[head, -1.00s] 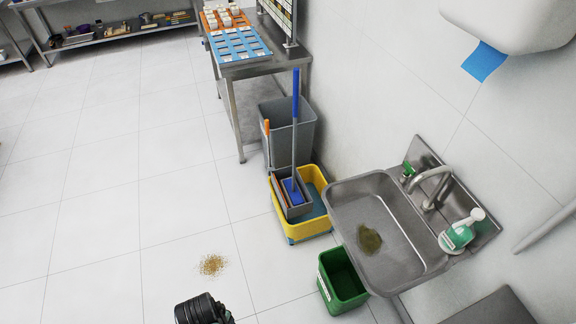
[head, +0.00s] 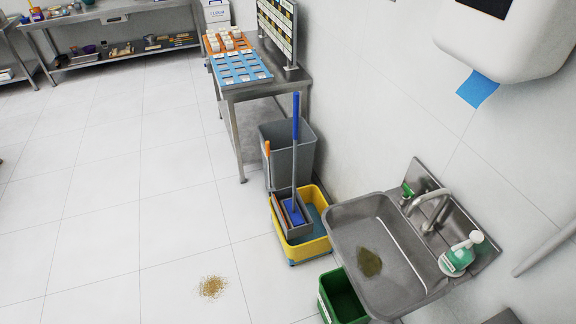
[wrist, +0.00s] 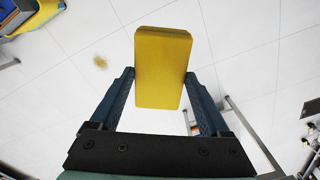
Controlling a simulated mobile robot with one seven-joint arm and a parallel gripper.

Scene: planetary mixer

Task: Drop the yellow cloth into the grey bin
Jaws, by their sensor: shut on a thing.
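My gripper (wrist: 160,76) is shut on the yellow cloth (wrist: 162,60), a flat folded block between the two dark fingers in the wrist view. The cloth is held in the air over the tiled floor. My gripper and the cloth are out of the head view. The grey bin (head: 302,160) stands on the floor against the wall in the head view, beside the steel table and behind the mop bucket. Its top is open; its bottom is hidden.
A yellow mop bucket (head: 318,246) with a blue-handled mop (head: 295,150) stands just in front of the bin. A green bin (head: 342,296) is under the steel sink (head: 345,235). Crumbs (head: 212,287) lie on the floor. The floor to the left is clear.

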